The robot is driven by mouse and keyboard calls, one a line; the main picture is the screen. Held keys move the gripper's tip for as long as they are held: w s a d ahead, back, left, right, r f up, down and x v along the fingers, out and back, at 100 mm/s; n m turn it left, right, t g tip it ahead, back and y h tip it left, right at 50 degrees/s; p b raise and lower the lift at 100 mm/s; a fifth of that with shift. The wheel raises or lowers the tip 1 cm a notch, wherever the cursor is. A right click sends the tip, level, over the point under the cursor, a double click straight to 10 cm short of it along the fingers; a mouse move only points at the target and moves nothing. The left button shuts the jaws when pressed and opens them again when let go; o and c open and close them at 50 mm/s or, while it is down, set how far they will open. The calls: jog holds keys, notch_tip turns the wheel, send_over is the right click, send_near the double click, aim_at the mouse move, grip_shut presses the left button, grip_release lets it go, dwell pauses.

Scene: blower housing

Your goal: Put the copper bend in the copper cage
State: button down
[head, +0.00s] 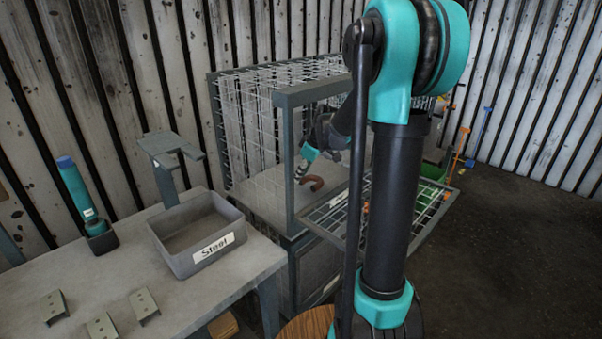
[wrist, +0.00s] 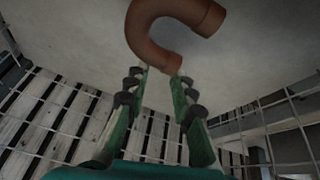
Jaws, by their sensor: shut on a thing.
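The copper bend (head: 316,184) is a brown, U-shaped pipe inside the wire cage (head: 288,96), low over its grey floor. The bend also shows large at the top of the wrist view (wrist: 143,38). My gripper (head: 300,173) reaches into the cage and is shut on one end of the bend. In the wrist view its fingertips (wrist: 163,72) close on that end from both sides. I cannot tell whether the bend touches the floor. Part of the cage is hidden behind my arm.
A mesh door panel (head: 340,208) stands open at the cage's front. A grey bin labelled Steel (head: 183,250), a teal-and-blue bottle-like tool (head: 78,190) and metal brackets (head: 145,305) are on the workbench (head: 75,268) at left. A green bin (head: 430,172) is beyond my arm.

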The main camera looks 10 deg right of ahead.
jog(key=shift+f, duration=0.25)
jog(key=c, duration=1.3)
grip_release()
jog(key=shift+r, duration=0.1)
jog(key=shift+r, duration=0.25)
jog(key=shift+s+d+r, duration=0.25)
jog(key=shift+r, duration=0.2)
jog(key=shift+s+d+r, duration=0.2)
jog(key=shift+d+r, duration=0.05)
jog(key=shift+r, duration=0.15)
jog(key=s+d, duration=0.3)
jog(key=s, duration=0.1)
jog(key=s+d, duration=0.4)
jog(key=shift+s+d, duration=0.15)
jog(key=shift+s, duration=0.1)
